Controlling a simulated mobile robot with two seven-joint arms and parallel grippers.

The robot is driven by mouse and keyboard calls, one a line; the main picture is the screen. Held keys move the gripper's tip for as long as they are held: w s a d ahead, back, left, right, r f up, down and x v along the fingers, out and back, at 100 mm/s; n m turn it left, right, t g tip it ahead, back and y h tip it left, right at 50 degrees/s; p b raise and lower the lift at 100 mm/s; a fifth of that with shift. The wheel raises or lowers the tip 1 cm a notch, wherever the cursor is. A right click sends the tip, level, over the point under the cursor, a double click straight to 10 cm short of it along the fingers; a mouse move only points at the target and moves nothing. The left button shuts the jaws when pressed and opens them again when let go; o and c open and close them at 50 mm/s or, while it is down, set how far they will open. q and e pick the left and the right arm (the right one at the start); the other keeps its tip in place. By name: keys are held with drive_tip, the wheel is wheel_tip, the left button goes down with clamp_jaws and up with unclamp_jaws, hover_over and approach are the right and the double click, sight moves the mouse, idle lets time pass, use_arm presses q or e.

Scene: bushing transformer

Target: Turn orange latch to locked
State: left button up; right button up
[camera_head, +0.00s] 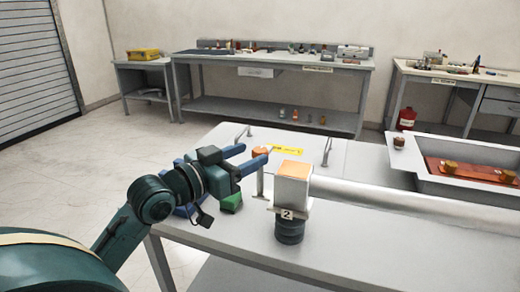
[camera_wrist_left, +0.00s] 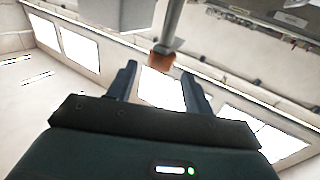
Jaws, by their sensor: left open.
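An orange knob-like piece (camera_head: 260,153), likely the latch, tops a grey post on the near table, left of a pale box marked 2 (camera_head: 289,193). The box has an orange top. My left gripper (camera_head: 253,154) is open, its two blue fingers reaching toward the orange piece. In the left wrist view the orange piece (camera_wrist_left: 162,58) shows just beyond and between the open fingertips (camera_wrist_left: 159,70). Contact is not clear, and nothing appears held. The latch's turn position cannot be read. My right gripper is not in view.
The near table (camera_head: 385,250) carries a long pale cylinder (camera_head: 400,203) to the right of the box. Metal handles (camera_head: 327,150) and a yellow label (camera_head: 286,150) are behind. A tray (camera_head: 440,180) stands right. Workbenches (camera_head: 270,62) line the back wall; the floor at left is clear.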

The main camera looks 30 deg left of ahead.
sight(254, 153)
use_arm(q)
drive_tip(key=shift+x, duration=2.1)
drive_tip(key=c, duration=0.9)
drive_tip(key=shift+c, duration=0.2)
drive_tip(key=shift+f, duration=0.1)
